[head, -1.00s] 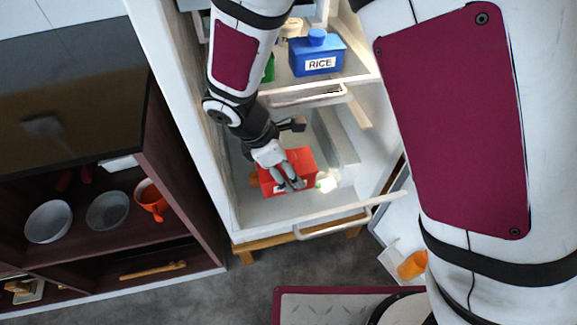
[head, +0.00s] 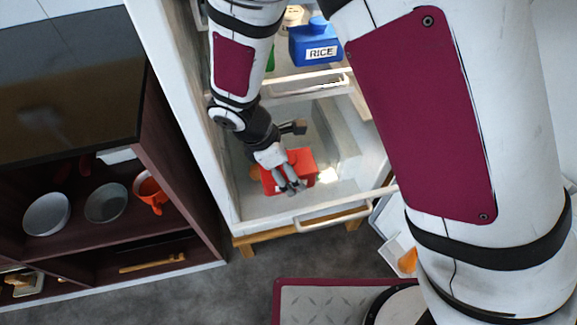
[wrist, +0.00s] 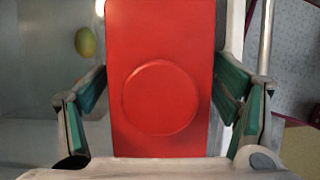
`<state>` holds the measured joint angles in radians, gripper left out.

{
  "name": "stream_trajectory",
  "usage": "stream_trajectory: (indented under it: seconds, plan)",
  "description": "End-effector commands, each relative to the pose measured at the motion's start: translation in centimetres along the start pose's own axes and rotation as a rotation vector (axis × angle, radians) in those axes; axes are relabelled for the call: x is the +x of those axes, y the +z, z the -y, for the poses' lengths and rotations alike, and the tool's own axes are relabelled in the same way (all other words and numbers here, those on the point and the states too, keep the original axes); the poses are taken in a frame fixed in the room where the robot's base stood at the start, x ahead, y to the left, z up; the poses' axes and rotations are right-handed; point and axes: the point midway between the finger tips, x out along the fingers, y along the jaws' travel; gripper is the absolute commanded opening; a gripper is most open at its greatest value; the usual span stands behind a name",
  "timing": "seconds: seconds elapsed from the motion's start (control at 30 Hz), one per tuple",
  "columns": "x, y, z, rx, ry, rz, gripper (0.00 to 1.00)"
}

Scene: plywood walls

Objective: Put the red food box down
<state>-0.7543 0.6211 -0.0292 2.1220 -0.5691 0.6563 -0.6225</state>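The red food box (head: 303,160) is in the lower compartment of the open fridge (head: 232,205). My gripper (head: 290,186) reaches down over it. In the wrist view the box (wrist: 160,45) fills the middle, with a round raised disc on its face. The green-padded fingers of my gripper (wrist: 160,88) lie along both its sides, their tips against its edges. The gripper looks shut on the box. Whether the underside of the box touches the compartment floor cannot be told.
A yellow-green fruit (wrist: 84,41) lies beside the box. A blue rice container (head: 314,44) stands on the shelf above. A pull-out rail (head: 335,214) crosses the compartment's front. A dark cabinet with bowls (head: 47,214) stands to the left.

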Motion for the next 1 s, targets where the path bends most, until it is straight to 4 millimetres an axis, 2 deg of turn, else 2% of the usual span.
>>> stream_trajectory:
  seconds: [0.27,0.37,0.7,0.9,1.0]
  plan:
    - [-0.7,0.1,0.0,0.0,0.002,-0.001,0.81]
    - [-2.1,0.1,-0.1,0.001,0.003,-0.003,0.81]
    - [-9.0,0.1,-0.1,0.0,0.004,-0.003,0.81]
    - [-11.5,0.1,0.0,0.001,0.002,-0.002,0.81]
    - [-12.1,0.1,0.0,0.001,0.0,0.0,0.81]
